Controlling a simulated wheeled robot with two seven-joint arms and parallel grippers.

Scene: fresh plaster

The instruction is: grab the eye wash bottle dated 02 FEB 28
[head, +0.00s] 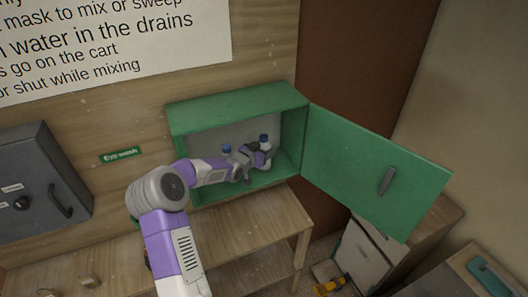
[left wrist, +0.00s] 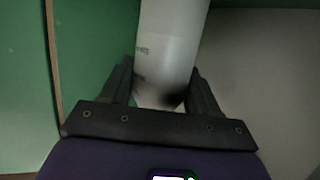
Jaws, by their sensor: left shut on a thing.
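The green wall cabinet (head: 238,103) is open, and two white bottles with blue caps stand inside. The left bottle (head: 227,149) is partly behind my left arm. The right bottle (head: 264,146) is at my left gripper (head: 262,158), which reaches into the cabinet. In the left wrist view my left gripper (left wrist: 160,95) is shut on a white bottle (left wrist: 170,45), with a finger on each side. It appears to be the right bottle. Faint marks show on the held bottle, but no date can be read on either one. My right gripper is out of view.
The green cabinet door (head: 370,170) stands wide open to the right. A green sign (head: 121,155) is on the wall at left, near a grey box (head: 40,180). A wooden bench (head: 255,225) runs below the cabinet. The cabinet's side walls are close around the gripper.

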